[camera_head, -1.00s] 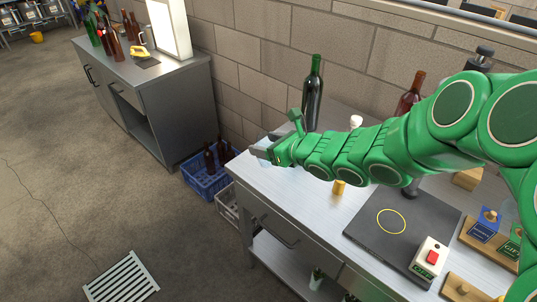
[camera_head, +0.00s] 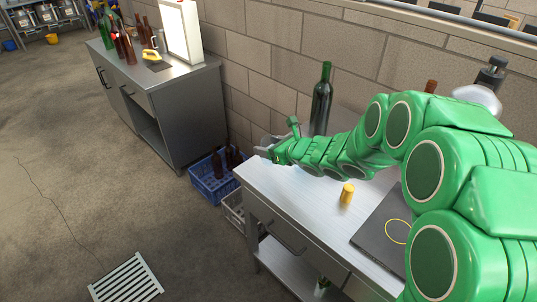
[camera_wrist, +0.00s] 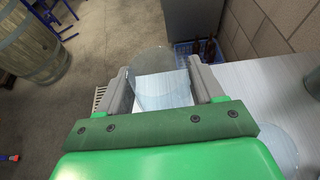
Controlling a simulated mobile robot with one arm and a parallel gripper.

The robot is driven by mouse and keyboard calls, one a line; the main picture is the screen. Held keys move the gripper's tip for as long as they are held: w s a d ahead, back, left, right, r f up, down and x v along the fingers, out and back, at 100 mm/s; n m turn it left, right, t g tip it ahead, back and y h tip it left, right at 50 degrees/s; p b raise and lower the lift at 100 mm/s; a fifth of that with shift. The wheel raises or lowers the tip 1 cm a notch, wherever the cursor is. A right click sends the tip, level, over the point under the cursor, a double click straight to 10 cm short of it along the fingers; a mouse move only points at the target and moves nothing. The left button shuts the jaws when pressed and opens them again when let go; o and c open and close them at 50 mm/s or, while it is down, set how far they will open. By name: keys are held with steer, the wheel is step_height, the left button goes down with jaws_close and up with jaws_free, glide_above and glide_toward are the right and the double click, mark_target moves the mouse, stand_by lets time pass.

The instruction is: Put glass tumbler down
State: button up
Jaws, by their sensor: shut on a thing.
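The clear glass tumbler (camera_wrist: 160,85) is between the two grey fingers of my gripper (camera_wrist: 163,90) in the wrist view. The fingers are shut on it, one at each side. In the head view my gripper (camera_head: 265,150) is at the far left end of the pale workbench (camera_head: 290,190), near its corner. The tumbler is hardly to be made out there. I cannot tell whether its base touches the bench top.
A dark green bottle (camera_head: 321,100) stands behind my arm by the wall. A yellow cylinder (camera_head: 347,195) and a dark plate (camera_head: 372,238) are on the bench; the top's front left is clear. A blue crate (camera_head: 205,185) with brown bottles is on the floor beyond the bench's end.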

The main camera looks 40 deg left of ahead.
steer(key=shift+w+a+f, duration=0.2)
steer(key=shift+a+f, duration=0.05)
steer(key=shift+f, duration=0.2)
steer(key=shift+w+a+f, duration=0.15)
steer(key=shift+a+f, duration=0.1)
steer(key=shift+f, duration=1.6)
steer(key=o, duration=0.9)
steer(key=shift+f, duration=0.1)
steer(key=shift+d+r, duration=0.35)
steer(key=shift+d, duration=0.15)
steer(key=shift+v, duration=1.15)
steer(key=shift+a+r, duration=0.15)
steer(key=shift+r, duration=3.3)
steer(key=shift+o, duration=0.2)
